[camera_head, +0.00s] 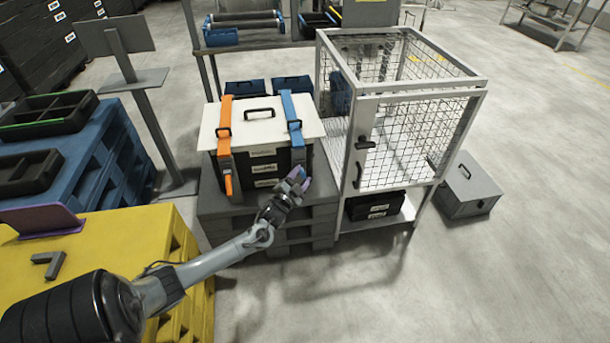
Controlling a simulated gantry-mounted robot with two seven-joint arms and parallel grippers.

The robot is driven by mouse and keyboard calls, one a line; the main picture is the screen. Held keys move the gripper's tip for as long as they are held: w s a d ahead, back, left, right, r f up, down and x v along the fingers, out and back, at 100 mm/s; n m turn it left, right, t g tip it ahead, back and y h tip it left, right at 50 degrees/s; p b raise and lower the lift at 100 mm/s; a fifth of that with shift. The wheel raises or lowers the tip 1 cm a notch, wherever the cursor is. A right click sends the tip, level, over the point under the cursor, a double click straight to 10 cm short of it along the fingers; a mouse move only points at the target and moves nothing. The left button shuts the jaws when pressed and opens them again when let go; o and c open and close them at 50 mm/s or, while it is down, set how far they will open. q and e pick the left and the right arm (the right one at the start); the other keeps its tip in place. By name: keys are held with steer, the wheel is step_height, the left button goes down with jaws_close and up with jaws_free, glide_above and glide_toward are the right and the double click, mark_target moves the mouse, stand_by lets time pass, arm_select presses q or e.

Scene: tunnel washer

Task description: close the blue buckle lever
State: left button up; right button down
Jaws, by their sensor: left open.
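A black case with a white lid (258,128) stands on a dark grey pallet. A blue strap (291,112) runs over the right side of its lid and down the front. The blue buckle lever is at the lower front of this strap, largely hidden by my gripper, so its position is unclear. My left gripper (298,182) is open at the lower right front of the case, close to the blue strap's lower end. I cannot tell whether it touches the lever. My right gripper is not in view.
An orange strap (224,118) with its buckle (229,184) is on the case's left side. A wire-mesh cage (408,130) stands close on the right. A yellow pallet (110,268) lies left of my arm. The floor in front is clear.

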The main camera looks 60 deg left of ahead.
arm_select(q)
steer(key=shift+b+x, duration=0.65)
steer(key=shift+x, duration=1.25)
jaws_close()
